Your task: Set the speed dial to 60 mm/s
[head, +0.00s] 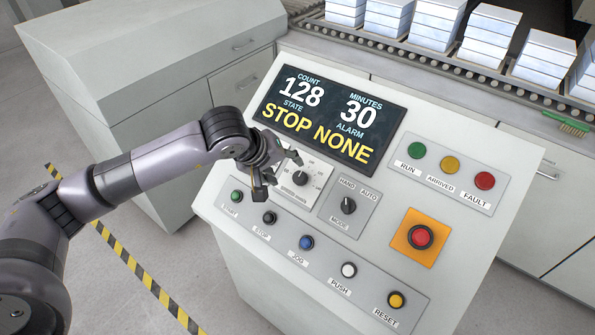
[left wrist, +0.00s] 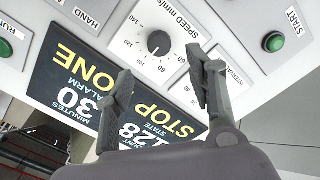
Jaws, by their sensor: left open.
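The speed dial (head: 300,178) is a black round knob on a white numbered plate, below the display on the sloping control panel. The dial also shows in the left wrist view (left wrist: 158,43), upside down, with its label "SPEED mm/s" and part of its scale legible. I cannot tell its exact setting. My left gripper (head: 278,174) is open and empty, just left of and above the dial, partly covering its plate. In the left wrist view the open fingers (left wrist: 160,68) lie on either side below the knob, apart from it. My right gripper is not in view.
The display (head: 330,117) reads count 128, minutes 30, STOP, alarm NONE. The mode switch (head: 348,205) sits right of the dial. A row of buttons includes the green start button (head: 237,196). A red button (head: 421,236) on an orange plate is farther right.

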